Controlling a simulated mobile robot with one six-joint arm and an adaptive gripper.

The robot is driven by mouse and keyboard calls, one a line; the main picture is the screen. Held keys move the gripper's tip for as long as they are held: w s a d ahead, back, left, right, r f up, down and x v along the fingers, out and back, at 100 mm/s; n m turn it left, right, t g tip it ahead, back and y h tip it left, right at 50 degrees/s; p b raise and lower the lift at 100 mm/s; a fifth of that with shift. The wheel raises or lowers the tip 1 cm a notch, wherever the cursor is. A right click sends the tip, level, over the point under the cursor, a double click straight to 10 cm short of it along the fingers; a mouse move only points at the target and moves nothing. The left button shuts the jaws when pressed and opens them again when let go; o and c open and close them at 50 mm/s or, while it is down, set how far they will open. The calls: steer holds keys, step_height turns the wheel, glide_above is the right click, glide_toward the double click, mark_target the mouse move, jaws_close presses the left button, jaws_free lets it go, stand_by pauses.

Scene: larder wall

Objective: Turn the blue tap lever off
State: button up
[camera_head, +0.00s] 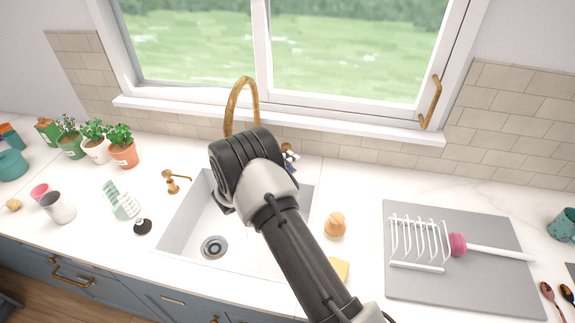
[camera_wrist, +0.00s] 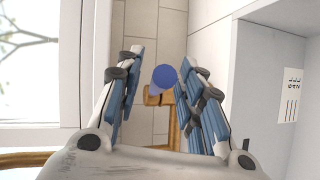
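The blue tap lever (camera_wrist: 164,78) shows in the wrist view as a round blue end on a paler blue shaft, beside a brass part of the tap (camera_wrist: 172,118). My gripper (camera_wrist: 158,72) is open, with one finger on each side of the lever. A gap shows on the left; the lever end is close to the right finger, and I cannot tell whether they touch. In the head view the brass tap spout (camera_head: 233,103) arches behind my wrist.
The white sink (camera_head: 185,225) lies below my arm. Potted herbs (camera_head: 122,150) stand farther left. A grey mat (camera_head: 440,280) with a white rack (camera_head: 418,240) lies right. The window sill (camera_head: 330,122) is close behind the tap.

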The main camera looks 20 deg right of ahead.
jaws_close()
stand_by(0.5)
stand_by(0.3)
